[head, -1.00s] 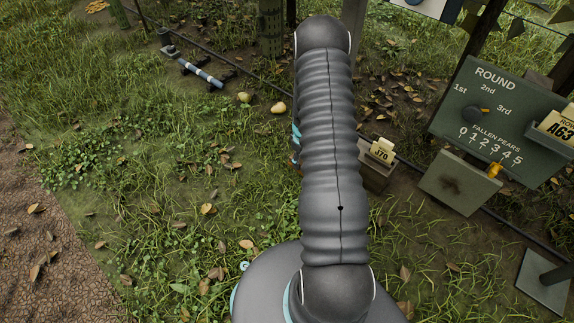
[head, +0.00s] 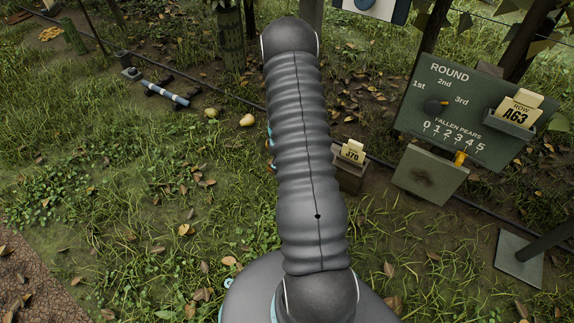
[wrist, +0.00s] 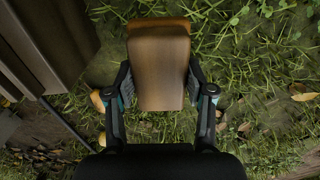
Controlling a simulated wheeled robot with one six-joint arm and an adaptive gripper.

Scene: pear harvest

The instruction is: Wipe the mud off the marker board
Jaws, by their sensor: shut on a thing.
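The grey-green marker board (head: 432,165) stands tilted on the grass at the right in the head view. A dark brown mud smear (head: 425,179) lies on its middle. In the wrist view my gripper (wrist: 160,88) is shut on a brown wooden block (wrist: 160,45), one finger on each side. The block's underside is hidden. Grass lies below it, and it touches no board that I can see. In the head view my arm hides most of the gripper, which is well left of the marker board.
A green scoreboard (head: 455,110) with a dark knob stands just behind the marker board. A box with a "370" tag (head: 353,152) is to its left. Two pears (head: 247,120) and a blue-grey tube (head: 165,92) lie on the grass. A post foot (head: 520,262) stands at lower right.

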